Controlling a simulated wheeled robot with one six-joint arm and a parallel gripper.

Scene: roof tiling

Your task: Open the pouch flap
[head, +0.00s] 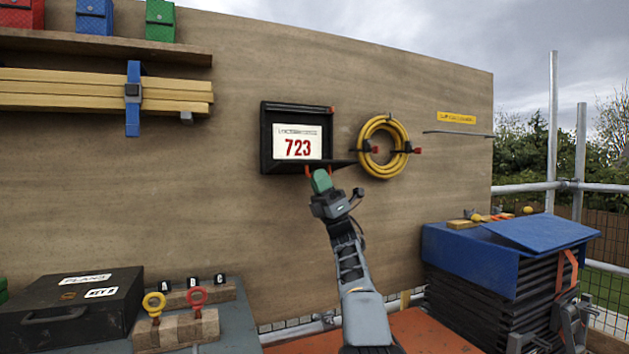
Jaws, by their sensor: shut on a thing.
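A black-framed pouch (266,140) hangs on the wooden board, with a white card (298,147) reading 723 showing in its front. A dark strip (345,162), seemingly its flap, sticks out at its lower right edge. My gripper (319,170) reaches up from below to this lower edge. Its two red fingertips overlap the edge there and are shut on the flap. A green part shows just below the fingertips. The exact contact is small and partly hidden.
A yellow hose coil (368,160) hangs on red-tipped pegs close to the right. Red, blue (95,17) and green (160,20) flapped boxes stand on the upper-left shelf. A black case (70,310) stands at lower left, a blue-covered stack (470,255) at right. Bare board lies left of the pouch.

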